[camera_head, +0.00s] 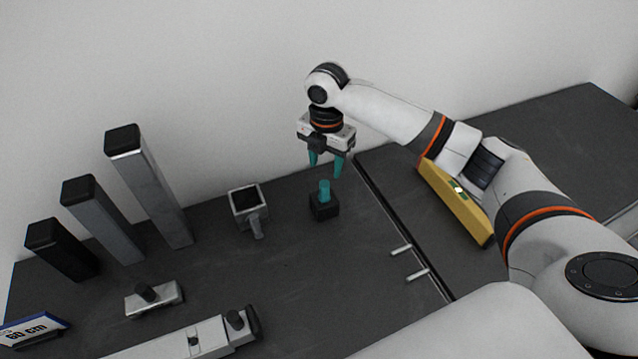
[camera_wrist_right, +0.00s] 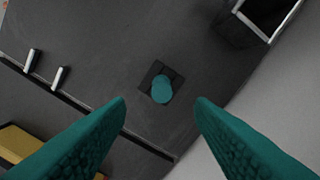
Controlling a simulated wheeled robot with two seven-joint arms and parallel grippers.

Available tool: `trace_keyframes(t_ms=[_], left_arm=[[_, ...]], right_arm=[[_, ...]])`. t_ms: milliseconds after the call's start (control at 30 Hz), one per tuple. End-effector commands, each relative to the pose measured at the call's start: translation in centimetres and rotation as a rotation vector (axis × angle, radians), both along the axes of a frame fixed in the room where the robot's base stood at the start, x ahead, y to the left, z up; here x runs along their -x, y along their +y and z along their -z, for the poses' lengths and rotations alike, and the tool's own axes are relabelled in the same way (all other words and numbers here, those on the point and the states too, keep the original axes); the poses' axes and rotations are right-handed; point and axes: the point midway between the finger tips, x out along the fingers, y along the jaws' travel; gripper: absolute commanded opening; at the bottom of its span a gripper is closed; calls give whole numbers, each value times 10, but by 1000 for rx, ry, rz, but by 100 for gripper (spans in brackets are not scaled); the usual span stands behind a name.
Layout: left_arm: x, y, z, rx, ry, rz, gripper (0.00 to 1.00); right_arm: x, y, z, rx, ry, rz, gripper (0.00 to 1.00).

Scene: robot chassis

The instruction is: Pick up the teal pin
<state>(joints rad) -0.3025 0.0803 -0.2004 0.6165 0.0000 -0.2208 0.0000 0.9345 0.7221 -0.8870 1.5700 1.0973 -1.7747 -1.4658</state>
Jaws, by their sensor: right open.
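The teal pin (camera_head: 324,190) stands upright in a small black square block (camera_head: 324,209) on the dark table. In the right wrist view the pin (camera_wrist_right: 162,89) is seen from above, on its black block (camera_wrist_right: 174,74). My right gripper (camera_head: 325,172) has teal fingers and hangs above the pin, pointing down. It is open and empty, with its fingertips apart from the pin. In the right wrist view, the pin lies between and beyond the two fingertips (camera_wrist_right: 160,103). My left gripper is not in view.
A grey square cup with a handle (camera_head: 247,211) stands left of the block. Several upright posts (camera_head: 150,190) stand further left. A yellow level (camera_head: 459,205) lies under my right arm. Two small light pegs (camera_head: 401,249) are near a table seam. A silver slide (camera_head: 190,339) lies in front.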

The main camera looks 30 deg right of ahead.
Motion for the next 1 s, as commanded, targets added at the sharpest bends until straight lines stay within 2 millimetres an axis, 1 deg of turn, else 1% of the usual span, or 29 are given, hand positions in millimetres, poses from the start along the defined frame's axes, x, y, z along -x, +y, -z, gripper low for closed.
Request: trace_keyframes(t_ms=[33,100,200,467,600,700,800,1000], left_arm=[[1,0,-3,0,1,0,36],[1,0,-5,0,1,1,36],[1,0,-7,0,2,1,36],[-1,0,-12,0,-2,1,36],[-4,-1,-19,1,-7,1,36],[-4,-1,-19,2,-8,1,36],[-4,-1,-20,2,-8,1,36],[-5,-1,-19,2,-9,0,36]], right_arm=[[1,0,10,0,7,0,49],[1,0,22,1,6,0,49],[0,1,36,0,4,-1,49],[-1,0,57,1,4,0,49],[-4,1,79,1,5,0,49],[-5,0,91,1,3,-1,49],[-5,0,98,1,1,-2,49],[-5,0,99,1,1,-2,49]])
